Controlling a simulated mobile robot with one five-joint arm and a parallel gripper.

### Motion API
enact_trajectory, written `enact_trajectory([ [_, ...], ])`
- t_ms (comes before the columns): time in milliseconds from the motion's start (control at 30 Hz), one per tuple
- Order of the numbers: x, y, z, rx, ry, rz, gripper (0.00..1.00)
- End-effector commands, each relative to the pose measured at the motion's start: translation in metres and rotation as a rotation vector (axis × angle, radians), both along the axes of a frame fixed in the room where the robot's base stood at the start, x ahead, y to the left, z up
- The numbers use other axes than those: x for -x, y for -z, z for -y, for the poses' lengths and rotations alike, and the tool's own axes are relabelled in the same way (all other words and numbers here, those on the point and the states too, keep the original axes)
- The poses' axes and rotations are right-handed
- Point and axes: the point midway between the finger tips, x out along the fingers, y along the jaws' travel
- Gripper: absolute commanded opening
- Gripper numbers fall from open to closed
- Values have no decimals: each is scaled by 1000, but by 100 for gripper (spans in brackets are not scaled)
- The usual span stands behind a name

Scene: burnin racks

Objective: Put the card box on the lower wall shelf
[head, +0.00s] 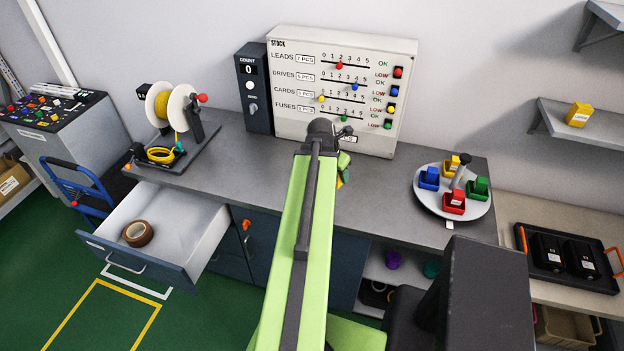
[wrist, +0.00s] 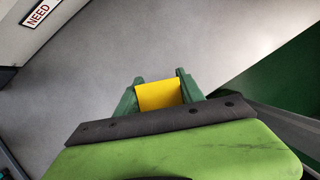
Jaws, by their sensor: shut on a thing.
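My gripper (wrist: 160,78) is shut on a yellow block-like thing (wrist: 158,96), which fits the card box in colour. Its green fingers stand on either side of it in the wrist view, over the grey worktop. In the head view my green arm hides most of the gripper in front of the stock panel. The lower wall shelf (head: 550,114) is at the far right, well away from my gripper. Another yellow box (head: 578,114) stands on it. The upper wall shelf (head: 604,14) is only partly in view.
The stock panel (head: 290,115) stands at the back of the worktop (head: 385,192). A round tray (head: 427,202) with several coloured bins is to the right. An open drawer (head: 185,225) with brown tape juts out at left. A black tray (head: 530,265) lies below the shelf.

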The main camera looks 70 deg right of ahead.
Motion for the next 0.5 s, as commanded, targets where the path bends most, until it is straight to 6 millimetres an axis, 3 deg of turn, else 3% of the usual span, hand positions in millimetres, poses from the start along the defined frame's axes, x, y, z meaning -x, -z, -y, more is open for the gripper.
enact_trajectory([
  [300,-68,51,29,0,-4,-1,4],
  [500,-104,70,41,-1,-1,1,4],
])
